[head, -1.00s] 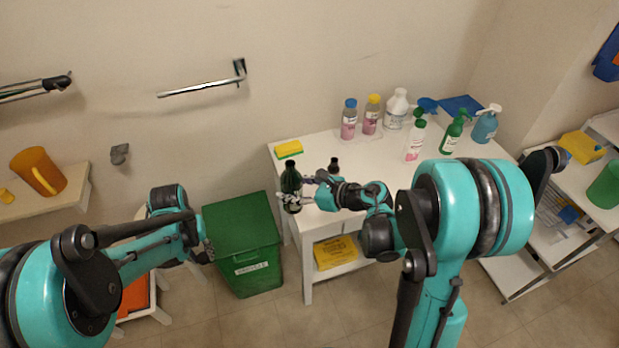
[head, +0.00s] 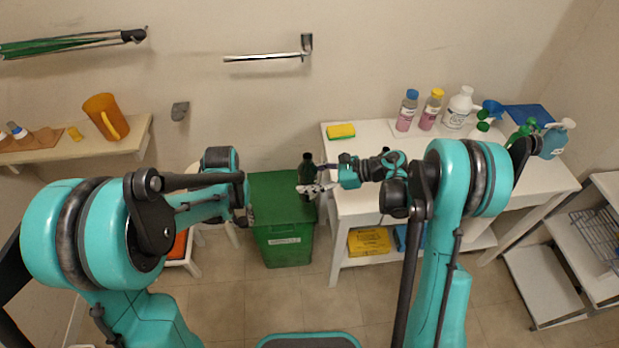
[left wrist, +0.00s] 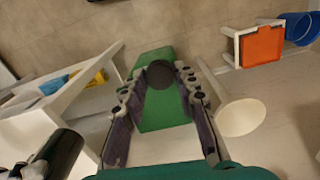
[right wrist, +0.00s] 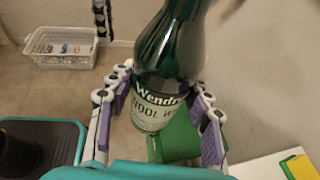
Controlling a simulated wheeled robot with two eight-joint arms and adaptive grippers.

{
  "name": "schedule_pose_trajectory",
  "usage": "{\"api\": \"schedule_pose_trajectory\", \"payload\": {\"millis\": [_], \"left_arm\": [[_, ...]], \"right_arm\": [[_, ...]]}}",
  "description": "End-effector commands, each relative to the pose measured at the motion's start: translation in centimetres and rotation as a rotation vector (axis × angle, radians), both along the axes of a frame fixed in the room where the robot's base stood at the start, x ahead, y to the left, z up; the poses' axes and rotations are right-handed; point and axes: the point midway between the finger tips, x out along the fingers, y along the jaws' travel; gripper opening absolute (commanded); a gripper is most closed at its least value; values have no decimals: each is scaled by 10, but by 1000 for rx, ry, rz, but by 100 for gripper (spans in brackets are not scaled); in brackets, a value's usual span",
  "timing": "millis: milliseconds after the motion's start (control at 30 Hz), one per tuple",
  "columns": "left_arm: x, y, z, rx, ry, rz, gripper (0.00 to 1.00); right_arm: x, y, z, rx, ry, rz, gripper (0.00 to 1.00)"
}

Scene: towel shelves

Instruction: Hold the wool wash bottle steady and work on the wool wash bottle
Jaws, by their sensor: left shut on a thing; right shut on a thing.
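The wool wash bottle (head: 307,172) is dark green glass with a white label reading "Wendr… WOOL W…". My right gripper (head: 312,189) is shut around its body, off the table's left edge; the bottle looks roughly upright. The right wrist view shows the bottle (right wrist: 165,70) between the purple pads, its top cut off by the frame. My left gripper (head: 248,208) is left of the bottle and apart from it. In the left wrist view, it is shut on a small round dark piece (left wrist: 161,74), perhaps a cap. The bottle (left wrist: 62,155) shows there at lower left.
A green lidded bin (head: 283,245) stands below both grippers. A white table (head: 365,205) to the right holds a yellow sponge (head: 341,131) and several bottles. A wall shelf (head: 75,150) with an orange mug (head: 105,117) is at left. A towel bar (head: 268,57) is on the wall.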

Motion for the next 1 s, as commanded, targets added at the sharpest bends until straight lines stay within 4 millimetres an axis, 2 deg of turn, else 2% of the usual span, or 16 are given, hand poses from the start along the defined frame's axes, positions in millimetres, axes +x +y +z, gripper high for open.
{"api": "schedule_pose_trajectory", "payload": {"millis": [167, 267, 400, 600, 800, 1000], "left_arm": [[19, -13, 16, 2, 0, 0, 20], [38, -30, 36, 4, 1, 4, 20], [66, -60, 75, 8, 3, 11, 20], [91, -106, 136, 15, 3, 23, 20], [99, -151, 195, 13, 2, 32, 20], [95, -181, 233, 2, 1, 37, 20]], "right_arm": [[0, 0, 1, 2, 0, -1, 0], [0, 0, 1, 2, 0, -1, 0], [0, 0, 1, 2, 0, -1, 0], [0, 0, 1, 2, 0, -1, 0], [0, 0, 1, 2, 0, -1, 0], [0, 0, 1, 2, 0, -1, 0]]}}
